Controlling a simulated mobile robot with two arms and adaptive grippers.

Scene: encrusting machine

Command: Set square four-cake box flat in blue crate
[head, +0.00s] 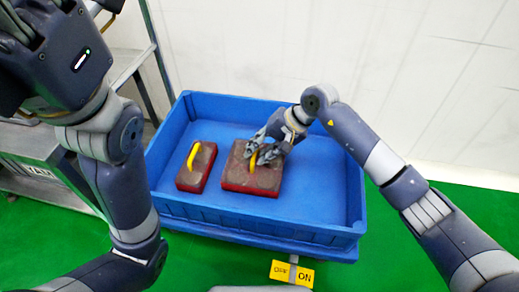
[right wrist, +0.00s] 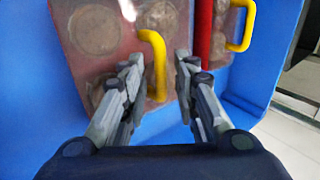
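The square four-cake box (head: 240,178), with red sides, a brownish top showing round cakes and a yellow handle (head: 253,164), lies apparently flat on the floor of the blue crate (head: 318,205). My right gripper (head: 256,153) is at this box, right by the handle. In the right wrist view, its fingers (right wrist: 158,62) are apart, with the yellow handle in the gap between them, nearer the left finger. The square box (right wrist: 98,30) also shows there, with round cakes under its top.
A narrower red-sided box (head: 192,180) with a yellow handle lies in the crate's left part, a small gap from the square box. The crate's right side is bare. A grey metal rack (head: 50,187) stands left of the crate. A yellow ON sign (head: 292,272) is in front.

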